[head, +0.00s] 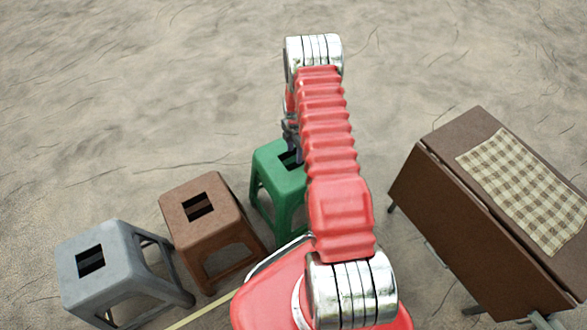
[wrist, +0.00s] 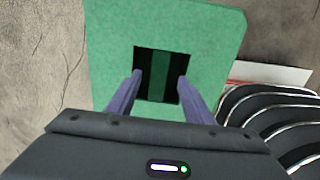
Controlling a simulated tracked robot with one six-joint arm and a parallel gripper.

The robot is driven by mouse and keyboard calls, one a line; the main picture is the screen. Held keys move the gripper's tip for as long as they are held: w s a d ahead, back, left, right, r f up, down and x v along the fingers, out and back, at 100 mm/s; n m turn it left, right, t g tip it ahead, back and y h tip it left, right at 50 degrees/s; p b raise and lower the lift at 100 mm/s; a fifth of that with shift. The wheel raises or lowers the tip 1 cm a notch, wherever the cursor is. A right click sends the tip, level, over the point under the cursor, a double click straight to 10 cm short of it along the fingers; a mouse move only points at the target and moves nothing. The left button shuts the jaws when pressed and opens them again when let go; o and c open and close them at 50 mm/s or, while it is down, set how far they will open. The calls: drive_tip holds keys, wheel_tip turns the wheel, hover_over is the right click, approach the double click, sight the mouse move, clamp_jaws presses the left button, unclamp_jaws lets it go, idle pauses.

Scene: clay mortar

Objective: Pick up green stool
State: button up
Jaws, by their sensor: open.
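The green stool (head: 275,178) stands upright on the ground, right of the brown stool, partly hidden behind my red arm in the head view. In the wrist view its square green top (wrist: 215,50) fills the middle, with a dark rectangular slot crossed by a green bar. My gripper (wrist: 160,80) is open, its two purple-grey fingers apart over the slot, one toward each side of the bar. In the head view the gripper (head: 291,148) is mostly hidden by the arm, just above the stool top. I cannot tell how deep the fingertips reach.
A brown stool (head: 225,215) and a grey stool (head: 95,275) stand in a row to the left. A brown table (head: 430,205) with a checkered cloth (head: 520,180) is on the right. A yellowish strip (head: 205,311) lies on the ground. The sandy ground behind is clear.

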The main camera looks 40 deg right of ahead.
sight(293, 158)
drive_tip(key=shift+w+a+f, duration=0.1)
drive_tip(key=shift+a+f, duration=0.1)
drive_tip(key=shift+f, duration=1.1)
drive_tip(key=shift+a+f, duration=0.15)
drive_tip(key=shift+f, duration=1.15)
drive_tip(key=shift+c, duration=0.4)
clamp_jaws()
drive_tip(key=shift+w, duration=0.1)
